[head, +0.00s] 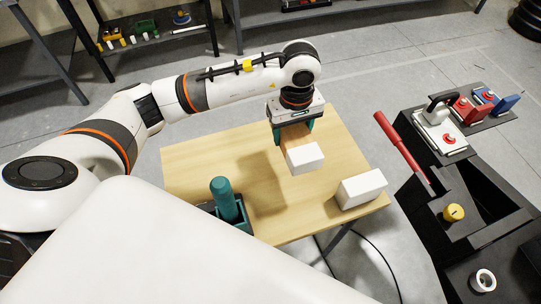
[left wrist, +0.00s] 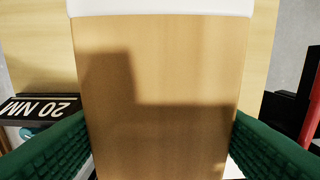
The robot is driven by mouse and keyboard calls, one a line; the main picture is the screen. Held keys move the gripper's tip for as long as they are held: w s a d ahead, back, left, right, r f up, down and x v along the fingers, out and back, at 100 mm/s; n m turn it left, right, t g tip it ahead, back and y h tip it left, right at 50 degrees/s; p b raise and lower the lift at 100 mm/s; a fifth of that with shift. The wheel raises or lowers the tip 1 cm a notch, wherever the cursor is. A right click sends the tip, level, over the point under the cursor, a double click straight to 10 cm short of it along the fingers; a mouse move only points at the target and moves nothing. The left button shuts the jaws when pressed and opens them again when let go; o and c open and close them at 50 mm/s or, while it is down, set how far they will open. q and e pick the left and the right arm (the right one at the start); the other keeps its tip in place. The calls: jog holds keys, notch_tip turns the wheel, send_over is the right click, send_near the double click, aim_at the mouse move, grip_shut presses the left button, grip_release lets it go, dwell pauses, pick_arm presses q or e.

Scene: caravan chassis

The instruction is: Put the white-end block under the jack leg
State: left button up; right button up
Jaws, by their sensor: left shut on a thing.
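My left gripper (head: 293,130) is shut on a wooden block with a white end (head: 305,158). It holds the block over the right part of the wooden table, the white end facing down and toward the camera. In the left wrist view the block (left wrist: 160,95) fills the middle between the green finger pads, its white end at the top edge. I cannot make out the jack leg for certain; the black chassis (head: 490,235) stands at the right. My right gripper is not in view.
A second, white-looking block (head: 362,188) lies on the table's (head: 215,145) right front corner. A teal tool (head: 223,196) stands in a holder at the table front. A red lever (head: 400,150), a yellow knob (head: 453,212) and a white ring (head: 483,281) are at the right.

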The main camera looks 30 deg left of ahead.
pick_arm(q)
jog(key=f+b, duration=0.3)
jog(key=f, duration=0.1)
jog(key=shift+w+a+f, duration=0.1)
jog(key=shift+w, duration=0.2)
notch_tip(320, 180, down, 6)
jog(key=shift+r, duration=0.2)
notch_tip(320, 180, down, 4)
jog(key=shift+f+p, duration=0.2)
jog(key=shift+p, duration=0.35)
jog(key=shift+f, duration=0.1)
jog(key=shift+f, duration=0.15)
jog(key=o, duration=1.2)
